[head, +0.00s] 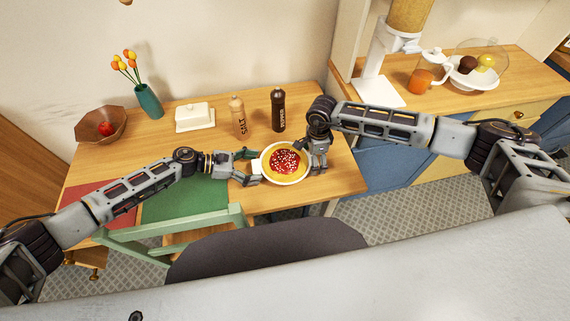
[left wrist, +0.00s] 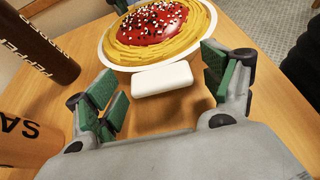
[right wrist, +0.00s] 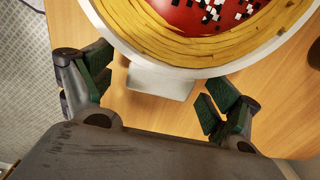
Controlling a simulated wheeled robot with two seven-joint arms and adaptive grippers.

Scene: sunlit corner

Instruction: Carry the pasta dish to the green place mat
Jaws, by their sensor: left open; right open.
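The pasta dish (head: 285,166) is a white round dish of yellow pasta with red sauce and white bits, on the wooden table. It has white handles; one handle (left wrist: 162,79) shows in the left wrist view, another (right wrist: 160,82) in the right wrist view. My left gripper (head: 250,166) is open at the dish's left side, its fingers either side of that handle. My right gripper (head: 311,158) is open at the dish's right side, the handle between its fingers. Contact cannot be told. The green place mat (head: 188,200) lies left of the dish, partly under my left arm.
A salt mill (head: 238,117) and a dark pepper mill (head: 278,110) stand behind the dish. A butter dish (head: 195,117), a teal vase (head: 149,101) and a wooden bowl (head: 98,127) stand further left. A red mat (head: 100,198) and a green chair (head: 170,231) are at the front left.

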